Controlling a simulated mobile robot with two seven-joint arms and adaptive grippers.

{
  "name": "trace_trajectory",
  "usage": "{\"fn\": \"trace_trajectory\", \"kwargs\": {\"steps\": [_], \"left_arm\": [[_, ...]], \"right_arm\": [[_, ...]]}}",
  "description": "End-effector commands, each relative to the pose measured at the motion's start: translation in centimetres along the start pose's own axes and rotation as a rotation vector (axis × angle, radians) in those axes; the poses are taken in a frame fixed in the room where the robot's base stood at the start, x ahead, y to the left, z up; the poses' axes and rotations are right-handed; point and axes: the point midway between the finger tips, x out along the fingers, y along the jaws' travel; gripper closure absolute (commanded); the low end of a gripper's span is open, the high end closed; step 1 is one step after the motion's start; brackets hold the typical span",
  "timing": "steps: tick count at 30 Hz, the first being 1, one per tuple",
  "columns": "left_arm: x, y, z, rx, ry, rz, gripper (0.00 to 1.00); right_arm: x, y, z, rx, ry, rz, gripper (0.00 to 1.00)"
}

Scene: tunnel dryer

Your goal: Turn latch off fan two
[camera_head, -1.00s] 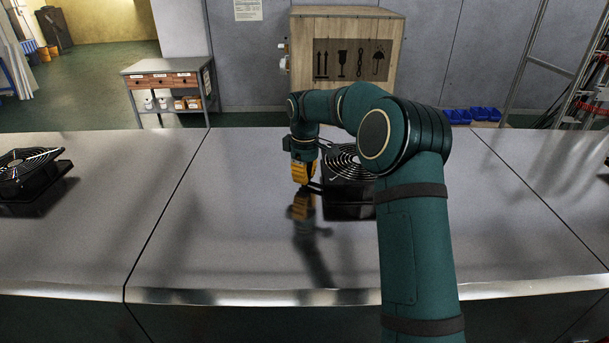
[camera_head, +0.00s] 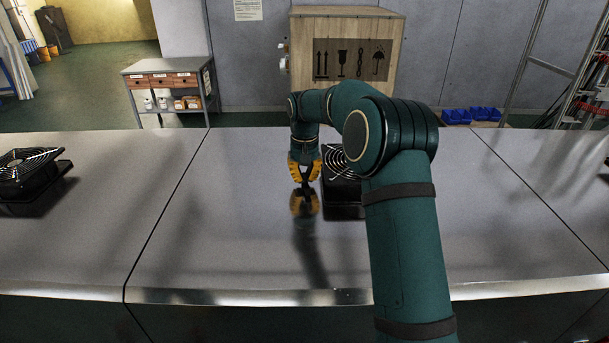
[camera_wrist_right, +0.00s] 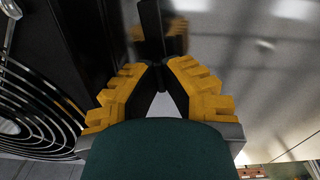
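The middle fan (camera_head: 336,162), black with a ringed guard, lies on the steel table, its right part hidden behind my right arm. My right gripper (camera_head: 304,187), with yellow fingers, points down close beside the fan's left side, low over the table. In the right wrist view the fan (camera_wrist_right: 30,105) fills the left side, and the gripper's dark fingertips (camera_wrist_right: 160,68) come together. A dark bar-like shape extends beyond them; I cannot tell whether it is a latch or a reflection. No latch shows clearly. My left gripper is not in view.
Another fan (camera_head: 28,172) lies at the left of the steel table (camera_head: 230,235). The tabletop left and front of my gripper is clear. Behind the table stand a wooden crate (camera_head: 400,45), a drawer cart (camera_head: 135,70) and blue bins (camera_head: 485,114).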

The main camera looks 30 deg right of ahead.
Motion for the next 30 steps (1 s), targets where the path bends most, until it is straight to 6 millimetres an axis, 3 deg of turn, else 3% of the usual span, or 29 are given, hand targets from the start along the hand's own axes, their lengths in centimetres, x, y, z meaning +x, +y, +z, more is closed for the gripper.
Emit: {"fn": "trace_trajectory", "kwargs": {"steps": [12,28,30], "left_arm": [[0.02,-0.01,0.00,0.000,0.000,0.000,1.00],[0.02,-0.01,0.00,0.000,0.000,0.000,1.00],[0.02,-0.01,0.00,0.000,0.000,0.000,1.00]], "right_arm": [[0.24,-0.02,0.12,0.170,-0.007,0.002,1.00],[0.24,-0.04,0.13,0.188,-0.007,0.001,1.00],[0.23,-0.04,0.12,0.188,-0.007,0.001,0.67]]}}
